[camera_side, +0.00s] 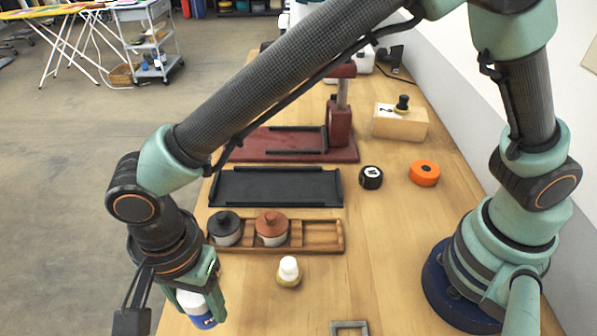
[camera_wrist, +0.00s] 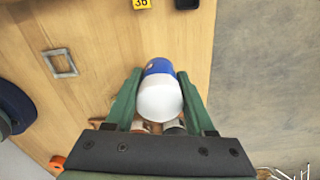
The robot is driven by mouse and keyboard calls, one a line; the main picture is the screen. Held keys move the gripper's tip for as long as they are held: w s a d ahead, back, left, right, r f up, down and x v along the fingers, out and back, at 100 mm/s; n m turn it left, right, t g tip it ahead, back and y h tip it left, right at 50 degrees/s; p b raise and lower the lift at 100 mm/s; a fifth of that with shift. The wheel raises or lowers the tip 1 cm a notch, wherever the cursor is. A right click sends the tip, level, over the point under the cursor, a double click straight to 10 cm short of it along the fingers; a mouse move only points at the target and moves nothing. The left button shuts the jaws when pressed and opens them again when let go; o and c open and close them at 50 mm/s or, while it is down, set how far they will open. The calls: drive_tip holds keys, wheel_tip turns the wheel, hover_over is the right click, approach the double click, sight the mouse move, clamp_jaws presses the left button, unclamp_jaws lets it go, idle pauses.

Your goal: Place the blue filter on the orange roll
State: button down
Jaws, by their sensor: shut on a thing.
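The blue filter (camera_side: 203,322) is a blue-and-white rounded piece with lettering on its blue part. My gripper (camera_side: 205,306) is shut on it at the table's near left edge, in the lower left of the side view. In the wrist view the filter (camera_wrist: 160,98) shows its white end, with blue beyond, between the two green fingers of my gripper (camera_wrist: 160,78). The orange roll (camera_side: 424,173) lies flat on the table at the right, far from my gripper, with a dark centre on top. A bit of orange, likely the roll, shows in the wrist view (camera_wrist: 57,163).
A wooden tray (camera_side: 325,235) holds a dark and a brown lidded pot. Behind it are a black tray (camera_side: 275,187) and a dark red press (camera_side: 340,125). A black round piece (camera_side: 371,177) stands left of the roll. A white-topped bottle (camera_side: 289,271) and grey square frame (camera_side: 349,328) are nearer.

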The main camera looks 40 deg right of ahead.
wheel_tip(320, 180, up, 11)
drive_tip(key=shift+r, duration=0.1)
drive_tip(key=shift+w+d+r, duration=0.15)
drive_tip(key=shift+r, duration=0.1)
drive_tip(key=w+d+r+m, duration=0.1)
drive_tip(key=w+d+m, duration=0.1)
drive_tip(key=w+d, duration=0.45)
drive_tip(key=w+d+r+m, duration=0.15)
drive_tip(key=w+d, duration=0.25)
drive_tip(key=d, duration=0.6)
drive_tip(key=w+d+m, duration=0.2)
drive_tip(key=d+m, duration=0.2)
drive_tip(key=d, duration=1.2)
drive_tip(key=m, duration=0.7)
hover_over(424, 168)
wheel_tip(424, 168, down, 19)
drive_tip(key=shift+f, duration=0.1)
